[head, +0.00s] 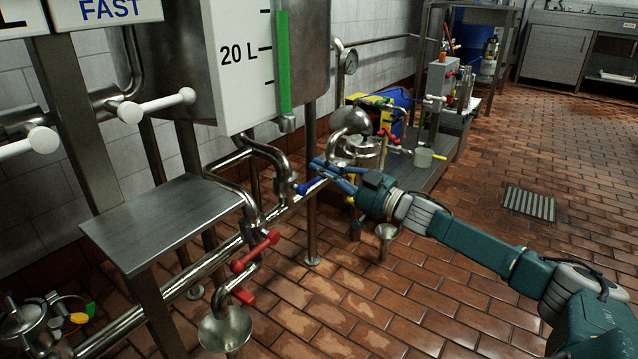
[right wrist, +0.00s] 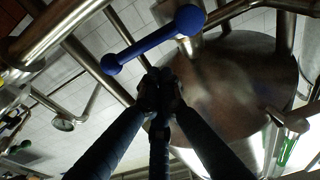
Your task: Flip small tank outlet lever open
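The small tank (head: 262,60) with the "20 L" scale and a green level bar stands at the upper middle of the head view. A blue lever (head: 309,186) with rounded ends sits on the pipework below it. In the right wrist view the blue lever (right wrist: 150,42) lies slantwise just beyond the fingertips. My right gripper (head: 318,168) is beside this lever in the head view. Its fingers come together at the tips (right wrist: 160,88), with nothing visible between them. I cannot tell whether the tips touch the lever. My left gripper is not in view.
A red lever (head: 255,251) is on the lower pipe, above a metal funnel (head: 225,328). A metal shelf (head: 170,220) stands at left, below white handles (head: 158,105). A second funnel (head: 387,234) is below my right wrist.

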